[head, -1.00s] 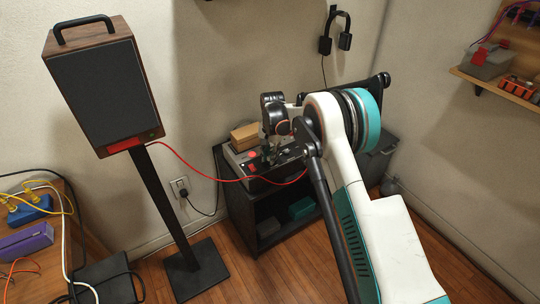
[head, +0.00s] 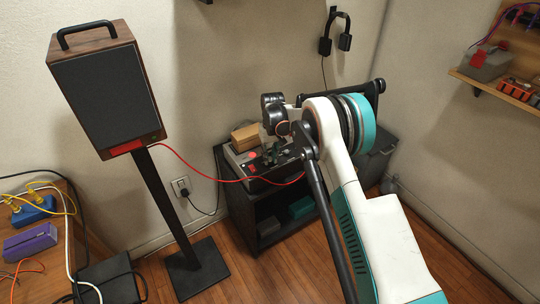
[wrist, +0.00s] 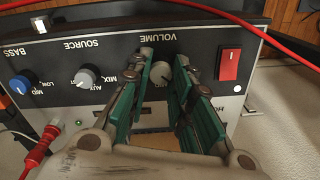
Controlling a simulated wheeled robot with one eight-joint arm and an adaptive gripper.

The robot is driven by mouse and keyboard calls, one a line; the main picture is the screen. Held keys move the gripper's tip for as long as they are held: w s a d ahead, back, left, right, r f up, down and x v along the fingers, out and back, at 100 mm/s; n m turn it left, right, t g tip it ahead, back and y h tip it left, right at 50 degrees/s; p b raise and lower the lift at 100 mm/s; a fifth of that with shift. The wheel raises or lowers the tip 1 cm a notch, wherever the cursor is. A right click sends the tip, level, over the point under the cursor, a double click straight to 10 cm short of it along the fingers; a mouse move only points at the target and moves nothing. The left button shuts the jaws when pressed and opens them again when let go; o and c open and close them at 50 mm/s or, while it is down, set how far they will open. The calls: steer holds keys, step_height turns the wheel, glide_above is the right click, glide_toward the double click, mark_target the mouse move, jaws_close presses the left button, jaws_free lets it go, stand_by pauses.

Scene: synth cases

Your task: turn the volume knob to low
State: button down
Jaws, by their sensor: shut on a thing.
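The volume knob (wrist: 161,73) is a light grey knob on the black front panel (wrist: 120,60) of an amplifier, which appears upside down in the wrist view under the word VOLUME. My gripper (wrist: 163,66) has its green-padded fingers on both sides of the knob and is shut on it. The fingers hide part of the knob and its scale, so I cannot tell its setting. In the head view my gripper (head: 267,158) reaches down at the amplifier (head: 238,158) on the dark cabinet, and my arm hides much of it.
Beside the volume knob are a red switch (wrist: 228,66), a grey source knob (wrist: 87,77) and a blue bass knob (wrist: 20,85). A red cable (head: 215,177) runs across to the speaker (head: 105,90). A tan box (head: 246,135) lies on the amplifier.

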steer(key=shift+n, duration=1.2)
steer(key=c, duration=1.4)
jaws_free()
steer(key=r, duration=1.2)
steer(key=shift+w+d, duration=0.15)
steer(key=shift+d, duration=0.05)
